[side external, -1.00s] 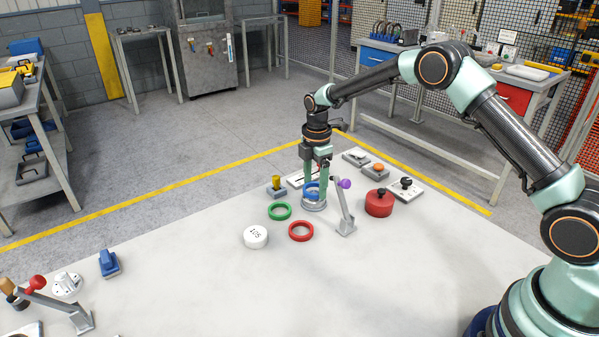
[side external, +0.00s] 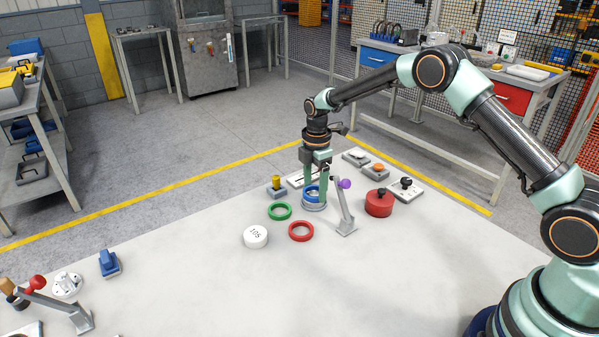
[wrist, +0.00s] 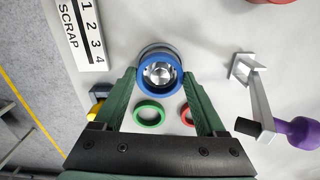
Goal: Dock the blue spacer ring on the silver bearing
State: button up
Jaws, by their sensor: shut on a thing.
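The blue spacer ring (side external: 312,192) is held between the green fingers of my gripper (side external: 315,200). It also shows in the wrist view (wrist: 143,90), between the fingertips. The silver bearing (side external: 314,207) stands on the table under the ring. In the wrist view, the bearing's shiny centre (wrist: 160,72) shows through the ring's opening, and a grey rim shows past the ring's far edge. The ring looks low over the bearing and around its centre. I cannot tell whether it rests on the base.
A lever with a purple knob (side external: 344,184) stands close right of my gripper. A green ring (side external: 280,211), a red ring (side external: 301,231) and a white disc (side external: 255,237) lie in front. A red lidded pot (side external: 379,202) stands to the right.

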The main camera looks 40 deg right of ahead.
jog(key=shift+f, duration=0.1)
jog(key=o, duration=1)
jog(key=shift+o, duration=0.2)
notch_tip(320, 180, up, 11)
dwell(0.4)
